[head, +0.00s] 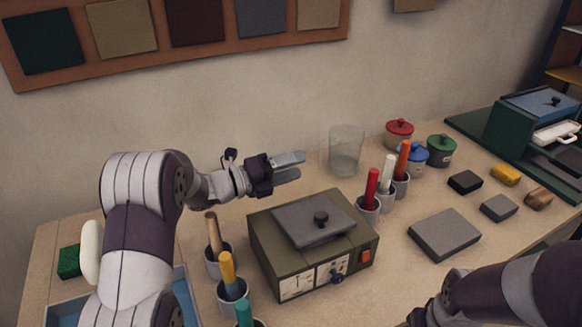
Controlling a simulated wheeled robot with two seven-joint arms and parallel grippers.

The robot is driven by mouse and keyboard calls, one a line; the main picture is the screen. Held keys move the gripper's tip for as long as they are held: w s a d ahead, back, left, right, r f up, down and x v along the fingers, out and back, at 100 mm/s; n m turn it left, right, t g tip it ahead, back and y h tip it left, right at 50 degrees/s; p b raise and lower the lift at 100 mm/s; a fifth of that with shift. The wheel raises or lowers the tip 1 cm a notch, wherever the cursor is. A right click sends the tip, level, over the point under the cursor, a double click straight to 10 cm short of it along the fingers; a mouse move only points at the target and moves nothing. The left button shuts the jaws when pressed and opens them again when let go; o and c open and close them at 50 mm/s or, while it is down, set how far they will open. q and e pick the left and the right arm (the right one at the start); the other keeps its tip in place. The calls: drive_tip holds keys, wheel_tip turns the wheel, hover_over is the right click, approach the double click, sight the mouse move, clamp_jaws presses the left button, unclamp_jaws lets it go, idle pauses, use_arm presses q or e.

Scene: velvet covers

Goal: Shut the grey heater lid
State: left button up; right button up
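The heater (265,240) is an olive box with dials and an orange switch on its front, standing in the middle of the table. Its grey lid (292,222) with a black knob lies over the top, close to flat; I cannot tell whether a small gap remains under it. My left gripper (290,167) is behind and above the heater's back left, apart from the lid. Its fingers point right, with a narrow gap between them and nothing held. My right arm shows at the bottom right, but its fingertips are out of view.
Cups with colored-handled tools stand close on the heater's left (233,288) and right (368,209). A clear glass (346,152) stands behind it. Lidded pots (399,134) and grey blocks (444,234) are further right. A blue tray (66,313) is at the lower left.

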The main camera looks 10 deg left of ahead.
use_arm(q)
drive_tip(key=b+v, duration=0.3)
drive_tip(key=v, duration=0.9)
drive_tip(key=shift+s+a, duration=0.2)
drive_tip(key=shift+a, duration=0.05)
